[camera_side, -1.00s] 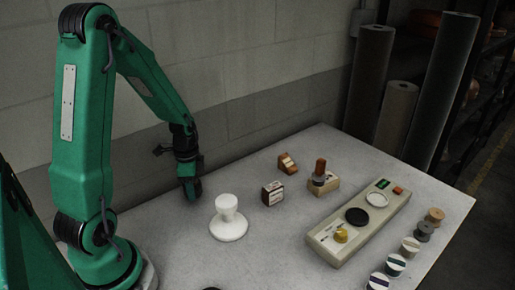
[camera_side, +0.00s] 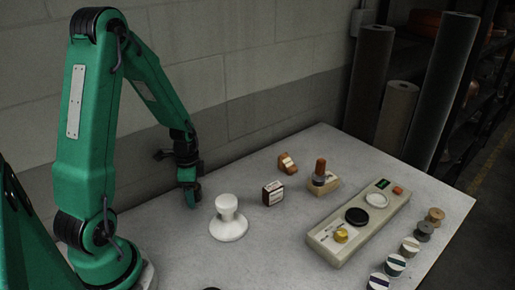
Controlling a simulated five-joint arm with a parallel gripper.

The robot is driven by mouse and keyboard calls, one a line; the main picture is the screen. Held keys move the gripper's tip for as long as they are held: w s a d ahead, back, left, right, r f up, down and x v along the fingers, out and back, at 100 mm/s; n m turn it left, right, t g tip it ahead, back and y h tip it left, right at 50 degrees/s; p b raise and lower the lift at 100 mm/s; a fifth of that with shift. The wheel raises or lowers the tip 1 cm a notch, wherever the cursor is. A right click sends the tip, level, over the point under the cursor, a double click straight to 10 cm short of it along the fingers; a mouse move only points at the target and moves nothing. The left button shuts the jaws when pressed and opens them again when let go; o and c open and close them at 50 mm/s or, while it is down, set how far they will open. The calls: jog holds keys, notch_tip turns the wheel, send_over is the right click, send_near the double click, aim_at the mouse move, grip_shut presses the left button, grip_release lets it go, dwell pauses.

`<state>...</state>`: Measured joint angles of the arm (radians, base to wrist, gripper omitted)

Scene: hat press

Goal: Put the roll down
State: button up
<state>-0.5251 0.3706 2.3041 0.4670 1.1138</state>
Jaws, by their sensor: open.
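My gripper (camera_side: 190,197) hangs pointing down near the back left edge of the table, left of and behind the white knobbed stand. It is open, and I see nothing held in it. Several small rolls stand in a row along the table's right edge: a tan one (camera_side: 435,216), a grey one (camera_side: 424,231), and pale ones with coloured bands (camera_side: 395,265) nearer the front. My gripper is far from all of them. I cannot tell which one is the task's roll.
The white stand (camera_side: 228,222) is nearest my gripper. Beyond it are a small dark-and-white block (camera_side: 272,193), an orange-brown block (camera_side: 287,163), a wooden base with a brown handle (camera_side: 320,168) and a long beige device (camera_side: 335,249). The table's left front (camera_side: 215,262) is mostly clear.

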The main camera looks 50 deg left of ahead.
jog(key=shift+r, duration=0.15)
notch_tip(320, 180, up, 12)
dwell(0.9)
dwell(0.5)
jog(key=s+d+r+n+t, duration=0.2)
jog(key=s+d+r+n, duration=0.1)
jog(key=d+r, duration=0.3)
jog(key=s+d+r+n+t, duration=0.3)
jog(key=d+r, duration=0.3)
jog(key=d, duration=0.4)
jog(key=shift+d+n+t, duration=0.25)
jog(key=shift+n+t, duration=0.05)
jog(key=shift+n, duration=0.1)
